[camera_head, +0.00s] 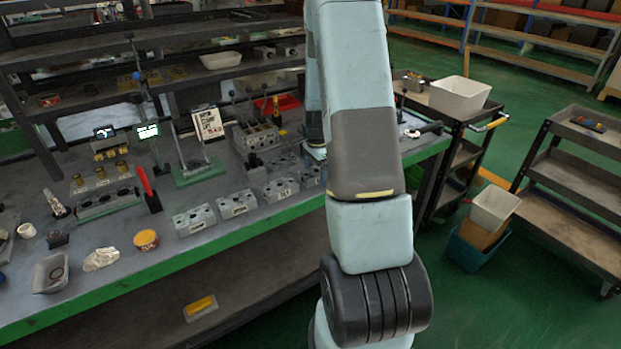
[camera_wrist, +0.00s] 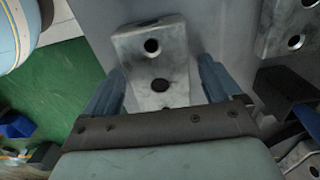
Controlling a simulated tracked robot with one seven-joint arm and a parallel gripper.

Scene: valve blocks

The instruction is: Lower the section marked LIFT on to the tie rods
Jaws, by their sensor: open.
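In the wrist view, a pale grey metal section (camera_wrist: 151,60) with round holes lies on the bench between the two fingers of my gripper (camera_wrist: 160,72). The fingers are apart, one on each side of it, with gaps showing. I cannot read a LIFT mark on it. In the head view my arm hides the gripper. Several similar sections stand in a row along the bench's front edge, such as the leftmost one (camera_head: 195,219) and its neighbour (camera_head: 237,203); their marks are too small to read. Thin upright tie rods (camera_head: 179,149) stand on a green base (camera_head: 194,175) behind the row.
Another holed block (camera_wrist: 290,28) lies to the right in the wrist view. A red-handled tool (camera_head: 146,184), a yellow tin (camera_head: 146,239) and a white tray (camera_head: 49,273) are on the bench (camera_head: 120,283). A cart with a white bin (camera_head: 459,97) stands right of my arm.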

